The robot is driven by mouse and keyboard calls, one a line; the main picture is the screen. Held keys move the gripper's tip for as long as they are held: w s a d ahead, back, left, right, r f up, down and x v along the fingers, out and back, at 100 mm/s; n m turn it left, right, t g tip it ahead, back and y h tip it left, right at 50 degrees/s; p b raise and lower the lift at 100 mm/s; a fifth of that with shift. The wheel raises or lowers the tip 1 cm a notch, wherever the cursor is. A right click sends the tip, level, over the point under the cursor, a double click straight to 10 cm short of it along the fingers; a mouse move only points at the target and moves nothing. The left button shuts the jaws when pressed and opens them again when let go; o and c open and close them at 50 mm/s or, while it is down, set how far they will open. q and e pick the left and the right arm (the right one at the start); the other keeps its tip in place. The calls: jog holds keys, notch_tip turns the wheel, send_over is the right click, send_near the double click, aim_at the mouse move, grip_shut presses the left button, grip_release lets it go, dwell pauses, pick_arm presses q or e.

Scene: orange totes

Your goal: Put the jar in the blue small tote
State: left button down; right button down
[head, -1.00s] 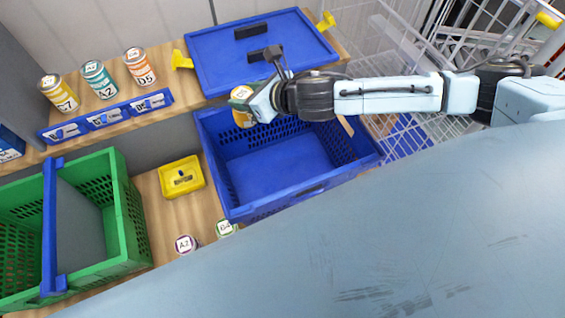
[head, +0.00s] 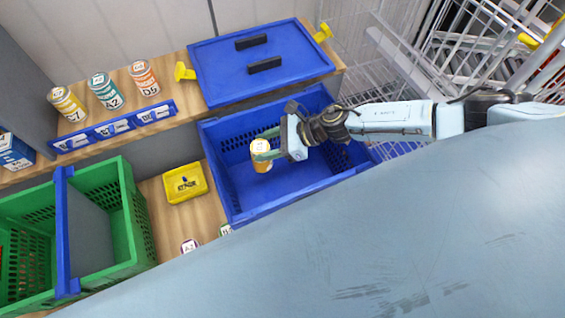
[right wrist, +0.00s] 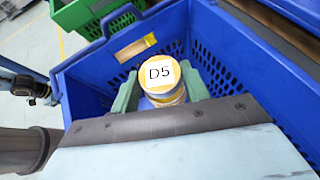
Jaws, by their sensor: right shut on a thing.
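The jar (head: 261,157) is yellow-orange with a pale lid. In the right wrist view its lid (right wrist: 160,73) carries a label reading D5. My right gripper (head: 265,150) is shut on the jar, with green fingers on either side of it. The jar is held upright over the inside of the blue small tote (head: 218,180), near its left part. The tote's blue walls (right wrist: 88,85) surround the jar in the right wrist view. I cannot tell how far the jar is above the tote floor. My left gripper is not in view.
A blue lid with black handles (head: 225,75) lies behind the tote. Several cans, one a teal can (head: 106,92), stand on the shelf at the left. A yellow box (head: 185,183) and a green tote (head: 140,225) stand left of the blue tote. A wire cage (head: 470,60) is at the right.

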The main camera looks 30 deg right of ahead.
aim_at(269, 167)
jog(key=shift+s+f+b, duration=0.1)
jog(key=shift+f+b, duration=0.35)
jog(key=shift+f, duration=0.2)
notch_tip(269, 167, down, 9)
jog(key=b, duration=0.7)
jog(key=shift+b, duration=0.4)
jog(key=shift+f+b, duration=0.5)
jog(key=shift+b, duration=0.05)
jog(key=shift+f, duration=0.1)
jog(key=c, duration=0.7)
grip_release()
jog(key=shift+d, duration=0.1)
